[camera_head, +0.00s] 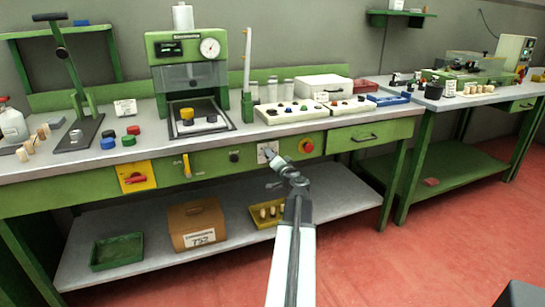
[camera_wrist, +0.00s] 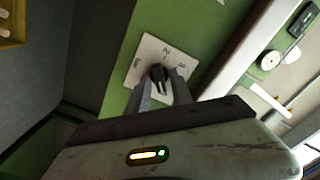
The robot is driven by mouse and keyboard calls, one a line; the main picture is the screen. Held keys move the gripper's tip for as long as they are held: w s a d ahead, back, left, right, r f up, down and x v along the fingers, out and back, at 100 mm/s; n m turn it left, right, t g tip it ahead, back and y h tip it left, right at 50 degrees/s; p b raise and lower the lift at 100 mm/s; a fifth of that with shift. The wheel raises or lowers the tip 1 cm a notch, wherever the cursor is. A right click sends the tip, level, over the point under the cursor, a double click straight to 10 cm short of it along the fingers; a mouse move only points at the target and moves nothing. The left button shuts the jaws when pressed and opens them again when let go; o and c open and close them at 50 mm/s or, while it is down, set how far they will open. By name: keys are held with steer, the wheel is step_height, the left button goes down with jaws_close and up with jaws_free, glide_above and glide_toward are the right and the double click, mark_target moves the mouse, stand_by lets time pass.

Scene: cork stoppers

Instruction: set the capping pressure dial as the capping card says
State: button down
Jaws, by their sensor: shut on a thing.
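The dial is a small black knob (camera_wrist: 158,72) on a square white plate (camera_wrist: 147,50) set in the green front of the bench. The plate bears a few dark letters and marks, too small and tilted to read surely. My gripper (camera_wrist: 163,84) is shut on the knob, one finger on each side. In the head view the white plate (camera_head: 262,157) is partly covered by my gripper (camera_head: 271,155). A small white card (camera_head: 125,107) stands on the bench at the left; its writing is too small to read, and I cannot tell if it is the capping card.
On the bench front are a red button (camera_head: 306,146), a black knob (camera_head: 234,156), a yellow lever (camera_head: 187,166) and a red switch on a yellow plate (camera_head: 134,177). A green press with a gauge (camera_head: 209,47) stands above. A drawer (camera_head: 355,137) lies to the right.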

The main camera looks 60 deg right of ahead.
steer(key=shift+s, duration=0.1)
steer(key=c, duration=1.4)
jaws_free()
steer(key=shift+c, duration=0.2)
steer(key=v, duration=0.7)
steer(key=shift+s+a, duration=0.25)
